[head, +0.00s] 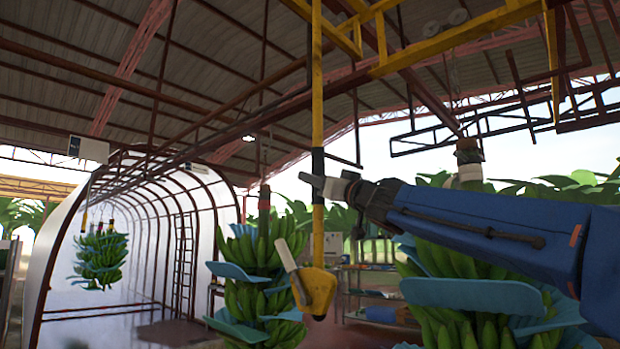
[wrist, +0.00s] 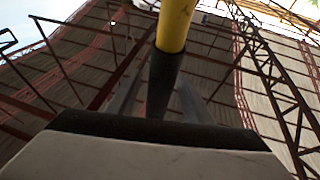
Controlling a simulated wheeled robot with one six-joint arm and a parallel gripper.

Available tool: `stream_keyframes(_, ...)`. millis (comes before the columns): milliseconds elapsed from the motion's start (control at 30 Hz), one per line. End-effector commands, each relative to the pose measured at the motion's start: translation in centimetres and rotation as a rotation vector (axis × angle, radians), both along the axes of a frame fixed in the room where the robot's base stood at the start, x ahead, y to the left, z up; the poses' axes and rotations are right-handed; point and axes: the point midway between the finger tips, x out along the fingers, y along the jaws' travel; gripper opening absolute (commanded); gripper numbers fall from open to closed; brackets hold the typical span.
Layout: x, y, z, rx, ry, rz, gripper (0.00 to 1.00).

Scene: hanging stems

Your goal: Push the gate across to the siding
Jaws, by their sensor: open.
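A yellow pole (head: 317,80) with a black sleeve (head: 318,165) hangs down in the head view; its top is out of frame. I take it as the gate's handle. At its lower end is a yellow fitting (head: 315,291) with a pale lever. My gripper (head: 322,186) is open at the sleeve, with the pale fingertips level with it. In the wrist view the sleeve (wrist: 162,85) stands between the two grey fingers; I cannot tell whether they touch it. Yellow overhead beams (head: 450,42) run to the upper right. Which rail is the siding is not clear.
Banana bunches with blue sheets hang behind the pole (head: 262,290) and below my arm (head: 470,320). A smaller bunch (head: 100,255) hangs far left by the white arched tunnel (head: 150,220). A dark overhead rail (head: 270,105) runs into the tunnel. Shelving stands behind the pole.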

Motion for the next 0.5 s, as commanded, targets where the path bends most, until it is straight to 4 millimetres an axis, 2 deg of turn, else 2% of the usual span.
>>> stream_keyframes(233, 1.9, 1.7, 1.0, 0.000, 0.000, 0.001, 0.46)
stream_keyframes(500, 2.5, 2.2, 1.4, 0.000, 0.000, 0.000, 0.46)
